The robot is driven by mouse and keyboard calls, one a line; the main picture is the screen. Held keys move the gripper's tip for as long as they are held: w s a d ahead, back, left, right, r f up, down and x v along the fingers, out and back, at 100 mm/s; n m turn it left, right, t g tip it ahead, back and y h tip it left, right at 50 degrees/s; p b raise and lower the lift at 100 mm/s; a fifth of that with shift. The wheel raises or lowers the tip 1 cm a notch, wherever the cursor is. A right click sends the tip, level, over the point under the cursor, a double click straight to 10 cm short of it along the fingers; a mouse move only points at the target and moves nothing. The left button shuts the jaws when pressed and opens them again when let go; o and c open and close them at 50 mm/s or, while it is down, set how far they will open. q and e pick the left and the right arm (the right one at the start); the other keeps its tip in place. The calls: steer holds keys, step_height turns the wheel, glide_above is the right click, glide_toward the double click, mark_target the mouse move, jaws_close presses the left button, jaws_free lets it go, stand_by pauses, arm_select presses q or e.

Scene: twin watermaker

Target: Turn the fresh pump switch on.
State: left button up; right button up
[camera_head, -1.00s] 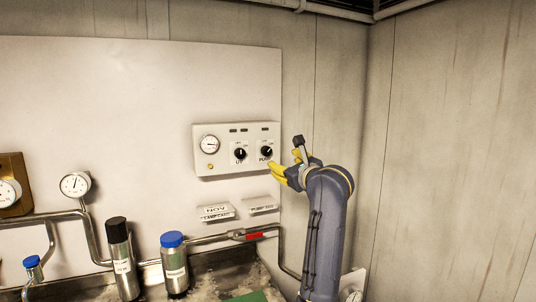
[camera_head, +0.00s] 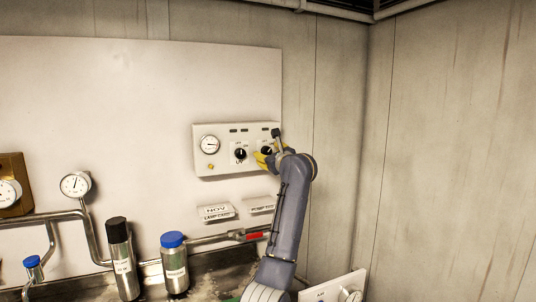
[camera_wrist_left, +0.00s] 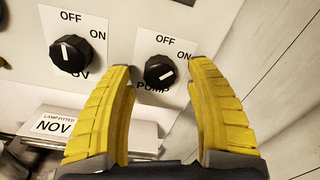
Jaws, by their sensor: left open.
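The pump switch is a black round knob (camera_wrist_left: 159,72) under OFF and ON marks, with PUMP printed below it. Its white mark points right and slightly up, toward the ON side. In the head view the knob (camera_head: 266,150) is partly hidden by my left gripper (camera_head: 268,154). In the left wrist view my left gripper (camera_wrist_left: 160,68) is open, its yellow fingers on either side of the pump knob. I cannot tell whether they touch it. My right gripper is not in view.
The UV knob (camera_wrist_left: 70,53) sits left of the pump knob, its mark pointing up to OFF. The control box (camera_head: 225,170) also bears a gauge (camera_head: 210,144). Label plates (camera_head: 216,212) stick out below it. Bottles (camera_head: 173,262) and pipes are lower left.

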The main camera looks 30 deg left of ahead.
arm_select(q)
steer(key=shift+w+a, duration=0.2)
steer(key=shift+a, duration=0.05)
steer(key=shift+c, duration=0.3)
jaws_close()
steer(key=shift+f, duration=0.1)
